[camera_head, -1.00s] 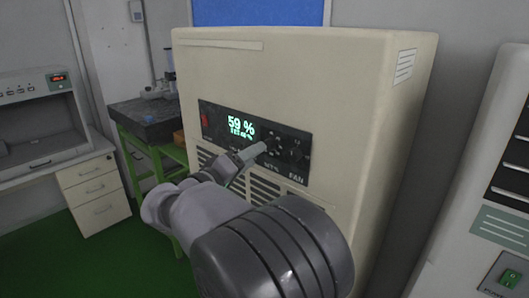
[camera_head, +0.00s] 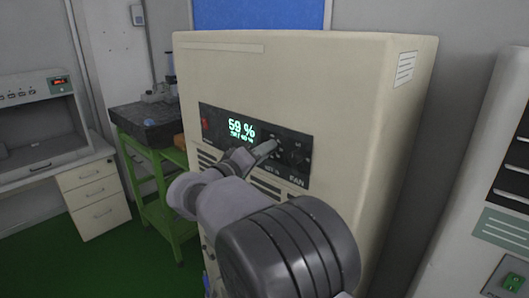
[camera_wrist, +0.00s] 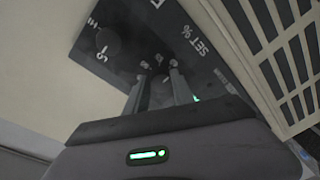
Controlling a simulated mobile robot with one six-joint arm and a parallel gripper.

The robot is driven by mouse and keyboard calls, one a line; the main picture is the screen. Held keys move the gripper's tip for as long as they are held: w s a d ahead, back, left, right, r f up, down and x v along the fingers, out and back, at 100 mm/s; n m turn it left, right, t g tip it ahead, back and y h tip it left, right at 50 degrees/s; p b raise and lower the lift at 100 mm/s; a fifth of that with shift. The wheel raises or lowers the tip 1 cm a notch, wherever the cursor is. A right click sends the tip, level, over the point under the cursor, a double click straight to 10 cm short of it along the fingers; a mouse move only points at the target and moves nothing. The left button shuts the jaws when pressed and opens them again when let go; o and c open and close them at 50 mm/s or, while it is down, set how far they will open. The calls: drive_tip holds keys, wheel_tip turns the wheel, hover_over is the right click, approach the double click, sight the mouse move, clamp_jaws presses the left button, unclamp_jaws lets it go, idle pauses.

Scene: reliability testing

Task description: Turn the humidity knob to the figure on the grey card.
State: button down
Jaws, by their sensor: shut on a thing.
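A dark control panel (camera_head: 222,131) is set in the front of a beige cabinet (camera_head: 340,90). Its green display (camera_head: 241,129) reads 59 %, with a smaller SET line below that is too blurred to read surely. My gripper (camera_head: 270,146) reaches the panel right of the display. In the wrist view my gripper (camera_wrist: 158,72) has its two fingers around the knob above the SET % lettering (camera_wrist: 195,40), shut on it. The knob is mostly hidden between the fingers, and its pointer cannot be read. I cannot make out a grey card with a figure.
A second knob, for the fan (camera_wrist: 107,42), sits beside the held one. Vent slots (camera_wrist: 285,50) lie below the panel. A green-legged stand (camera_head: 160,215) is at left, and a pale machine (camera_head: 480,190) stands at right. Green floor is open at lower left.

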drive_tip(key=shift+n, duration=0.3)
drive_tip(key=shift+r+n+g+p, duration=0.1)
drive_tip(key=shift+n+g+p, duration=0.15)
drive_tip(key=shift+n+p, duration=1.45)
drive_tip(key=shift+r+n+g+p, duration=0.1)
drive_tip(key=shift+n+g+p, duration=0.15)
drive_tip(key=shift+n+p, duration=1.4)
drive_tip(key=shift+n+b, duration=0.4)
drive_tip(key=shift+n, duration=0.25)
drive_tip(key=c, duration=1.1)
unclamp_jaws()
drive_tip(key=p+v, duration=0.2)
drive_tip(key=v, duration=1.5)
drive_tip(key=shift+s+a, duration=0.1)
drive_tip(key=shift+s, duration=0.15)
